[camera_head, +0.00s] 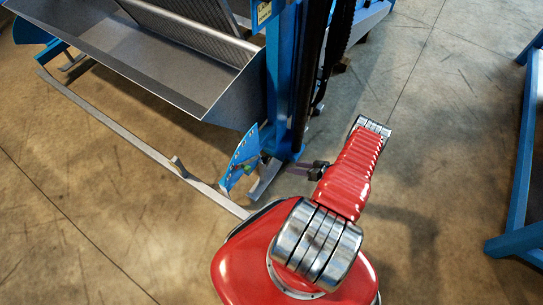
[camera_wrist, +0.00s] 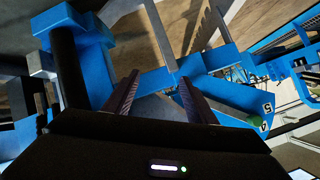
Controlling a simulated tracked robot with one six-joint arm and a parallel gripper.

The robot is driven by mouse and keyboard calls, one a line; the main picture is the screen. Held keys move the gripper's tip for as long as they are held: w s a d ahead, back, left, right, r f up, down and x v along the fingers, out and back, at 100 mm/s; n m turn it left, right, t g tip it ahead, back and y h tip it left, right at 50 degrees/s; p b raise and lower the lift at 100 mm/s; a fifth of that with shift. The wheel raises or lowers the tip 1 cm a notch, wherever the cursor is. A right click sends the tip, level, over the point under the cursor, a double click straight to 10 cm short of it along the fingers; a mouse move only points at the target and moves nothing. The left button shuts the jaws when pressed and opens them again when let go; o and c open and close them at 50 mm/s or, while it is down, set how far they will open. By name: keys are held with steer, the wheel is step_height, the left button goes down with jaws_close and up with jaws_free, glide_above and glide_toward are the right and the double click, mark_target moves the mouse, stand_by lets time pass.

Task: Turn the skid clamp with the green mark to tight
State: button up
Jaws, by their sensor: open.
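The skid (camera_head: 150,152) is a long grey bar low beside the blue machine in the head view. A blue quadrant plate with holes (camera_head: 240,158) stands at its near end. A small green spot (camera_head: 264,160) shows beside the plate, with a bit of red; I cannot tell whether it is the clamp's mark. My gripper (camera_head: 290,169) points left at the foot of the blue column. In the wrist view my gripper (camera_wrist: 160,97) is open, with blue bracket parts beyond its two dark fingers and nothing held. The clamp's handle is not clear.
A grey hopper (camera_head: 180,80) overhangs the skid at upper left. The blue column (camera_head: 282,90) rises close beside my gripper. A blue frame (camera_head: 520,190) stands at the right edge. The concrete floor (camera_head: 430,130) between is clear.

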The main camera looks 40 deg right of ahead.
steer(key=s+d+f+m+g+h, duration=0.1)
steer(key=s+d+m+g+h, duration=0.2)
steer(key=d, duration=0.5)
steer(key=s+d+r+g+h, duration=0.1)
steer(key=d+r+g+h, duration=0.3)
steer(key=r, duration=0.3)
step_height(320, 180, up, 24)
steer(key=w+g, duration=0.2)
steer(key=g, duration=0.2)
steer(key=w+a+r, duration=0.1)
steer(key=a+r, duration=1.6)
steer(key=r, duration=0.4)
steer(key=s+a+r+n+t+y, duration=0.1)
steer(key=s+a+r+n+t, duration=0.1)
steer(key=a+r, duration=0.9)
steer(key=s+a+r+n+t+y, duration=0.1)
steer(key=s+a+r+t, duration=0.3)
steer(key=a+r, duration=0.7)
steer(key=s+a+n, duration=0.1)
steer(key=a, duration=0.5)
steer(key=shift+a+r, duration=0.3)
steer(key=shift+r, duration=0.05)
steer(key=shift+s, duration=0.1)
